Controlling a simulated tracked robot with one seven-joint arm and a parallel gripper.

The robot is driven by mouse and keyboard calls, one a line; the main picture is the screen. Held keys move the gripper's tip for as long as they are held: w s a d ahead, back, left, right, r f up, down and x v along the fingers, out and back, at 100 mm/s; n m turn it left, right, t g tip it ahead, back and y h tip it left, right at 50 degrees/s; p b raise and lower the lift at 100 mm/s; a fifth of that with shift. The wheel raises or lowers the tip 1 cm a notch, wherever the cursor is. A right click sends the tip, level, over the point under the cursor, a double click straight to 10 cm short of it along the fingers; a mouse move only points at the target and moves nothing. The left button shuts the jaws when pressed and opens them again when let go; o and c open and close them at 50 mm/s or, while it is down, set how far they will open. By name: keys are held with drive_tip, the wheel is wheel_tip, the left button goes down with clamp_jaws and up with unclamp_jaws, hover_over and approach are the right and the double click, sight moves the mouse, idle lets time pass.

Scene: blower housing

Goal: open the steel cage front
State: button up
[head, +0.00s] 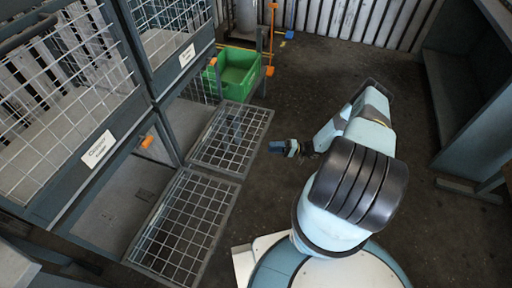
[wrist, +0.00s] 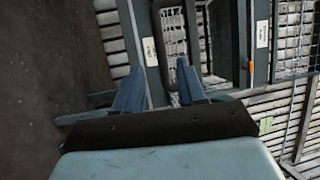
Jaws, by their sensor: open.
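Grey steel-framed cages with white wire mesh stand along the left in the head view. The near upper cage front (head: 62,75) is upright and carries a white label (head: 98,150); a second upper front (head: 172,22) beyond it is upright too. Below, two mesh panels, a near one (head: 182,228) and a far one (head: 232,138), lie folded down and outward from the lower cages. My gripper (head: 280,147) is just right of the far lowered panel, apart from the upright fronts. In the wrist view my gripper (wrist: 160,85) is open with nothing between its fingers; cage frames and mesh lie beyond.
Orange tabs (head: 147,141) show on the cage frames. A green crate (head: 236,72) stands behind the far lowered panel. A grey-blue cabinet or shelf (head: 470,100) stands at the right. A corrugated wall (head: 350,18) closes the back.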

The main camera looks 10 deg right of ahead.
sight(256, 147)
drive_tip(key=x, duration=0.9)
drive_tip(key=shift+c, duration=0.3)
clamp_jaws()
